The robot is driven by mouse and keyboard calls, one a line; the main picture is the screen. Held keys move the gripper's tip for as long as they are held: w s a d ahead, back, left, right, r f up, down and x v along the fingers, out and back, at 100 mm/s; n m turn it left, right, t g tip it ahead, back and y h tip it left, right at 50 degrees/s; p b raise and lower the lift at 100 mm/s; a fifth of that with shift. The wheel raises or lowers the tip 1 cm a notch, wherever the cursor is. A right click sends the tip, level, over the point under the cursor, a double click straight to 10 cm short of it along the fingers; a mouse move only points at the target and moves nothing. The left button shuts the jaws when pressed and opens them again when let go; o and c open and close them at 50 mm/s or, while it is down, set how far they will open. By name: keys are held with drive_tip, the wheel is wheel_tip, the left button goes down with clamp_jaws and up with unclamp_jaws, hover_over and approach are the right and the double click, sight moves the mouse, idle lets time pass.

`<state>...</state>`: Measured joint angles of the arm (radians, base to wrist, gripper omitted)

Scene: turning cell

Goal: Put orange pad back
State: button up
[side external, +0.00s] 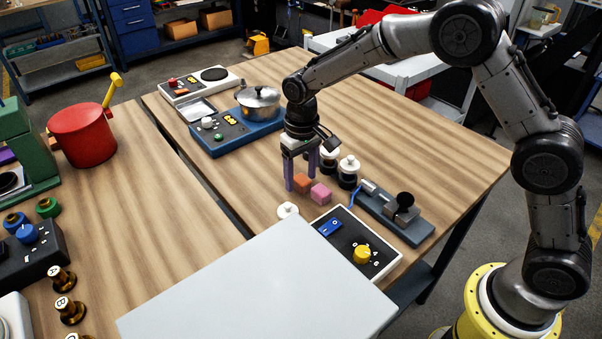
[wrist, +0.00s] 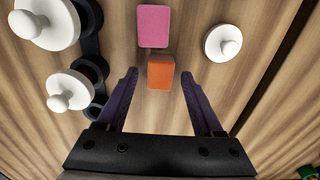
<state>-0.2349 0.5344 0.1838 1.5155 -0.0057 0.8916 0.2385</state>
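The orange pad (side external: 302,182) is a small block on the wooden table, directly beside a pink pad (side external: 320,193). In the wrist view the orange pad (wrist: 161,72) lies between and just ahead of my two purple fingertips, with the pink pad (wrist: 153,26) beyond it. My gripper (side external: 300,180) points down at the table with its fingers apart. In the wrist view my gripper (wrist: 159,75) shows a clear gap on both sides of the orange pad, and holds nothing.
A white knobbed lid (wrist: 223,43) lies right of the pads in the wrist view. Two dark jars with white lids (side external: 348,170) stand close behind my gripper. A switch panel (side external: 353,243), a blue lever fixture (side external: 395,213) and a large pale panel (side external: 255,290) are nearby.

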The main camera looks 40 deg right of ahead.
sight(301, 179)
wheel_tip(301, 179, up, 12)
drive_tip(key=shift+r, duration=0.2)
idle(0.4)
drive_tip(key=shift+s+r, duration=0.1)
drive_tip(key=shift+s, duration=0.05)
drive_tip(key=s+d+r+t, duration=0.2)
drive_tip(key=s+d+r, duration=0.35)
drive_tip(key=s, duration=0.25)
drive_tip(key=s+d+t, duration=0.1)
drive_tip(key=s+d, duration=0.1)
drive_tip(key=s, duration=0.9)
drive_tip(key=s+d+f+t, duration=0.1)
drive_tip(key=s+d+t, duration=0.1)
drive_tip(key=s, duration=0.9)
drive_tip(key=shift+s+d, duration=0.35)
drive_tip(key=shift+d, duration=0.5)
